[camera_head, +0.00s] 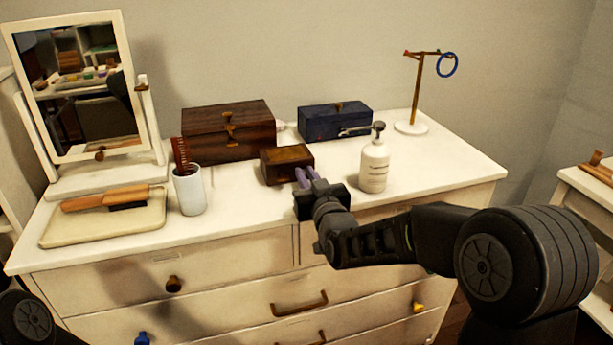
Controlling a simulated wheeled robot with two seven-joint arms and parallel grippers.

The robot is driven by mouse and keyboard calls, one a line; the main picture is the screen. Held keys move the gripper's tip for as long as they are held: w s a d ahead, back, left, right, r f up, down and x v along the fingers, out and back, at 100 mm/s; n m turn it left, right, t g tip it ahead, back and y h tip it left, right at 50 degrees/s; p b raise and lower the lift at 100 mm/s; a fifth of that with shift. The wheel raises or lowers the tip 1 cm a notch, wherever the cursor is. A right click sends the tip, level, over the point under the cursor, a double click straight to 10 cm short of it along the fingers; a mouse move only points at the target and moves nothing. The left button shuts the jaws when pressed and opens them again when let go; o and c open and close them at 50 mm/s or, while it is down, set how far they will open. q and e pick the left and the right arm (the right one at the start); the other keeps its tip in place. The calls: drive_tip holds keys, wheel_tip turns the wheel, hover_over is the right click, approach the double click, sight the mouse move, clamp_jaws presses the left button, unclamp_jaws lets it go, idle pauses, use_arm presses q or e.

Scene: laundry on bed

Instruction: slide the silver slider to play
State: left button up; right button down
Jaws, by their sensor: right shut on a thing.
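A small brown wooden box (286,163) stands on the white dresser top, near the middle. My right gripper (305,177) reaches in from the right, with its purple fingertips at the box's front right corner. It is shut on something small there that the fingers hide. I cannot make out a silver slider; that part of the box is covered by the gripper. My left gripper is out of view; only a dark part of my left arm shows at the lower left.
A white pump bottle (374,165) stands close to the right of my gripper. A larger brown box (228,132) and a dark blue box (335,121) are behind. A white cup (189,193) with a comb, a tray with a brush, and a mirror are left.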

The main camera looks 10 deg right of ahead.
drive_tip(key=shift+d+f+b, duration=0.15)
drive_tip(key=shift+d+b, duration=0.7)
drive_tip(key=shift+b, duration=0.1)
drive_tip(key=shift+d, duration=0.1)
drive_tip(key=shift+r, duration=0.2)
drive_tip(key=c, duration=1.4)
unclamp_jaws()
drive_tip(key=s, duration=0.7)
drive_tip(key=shift+s+d, duration=0.2)
drive_tip(key=shift+s, duration=0.15)
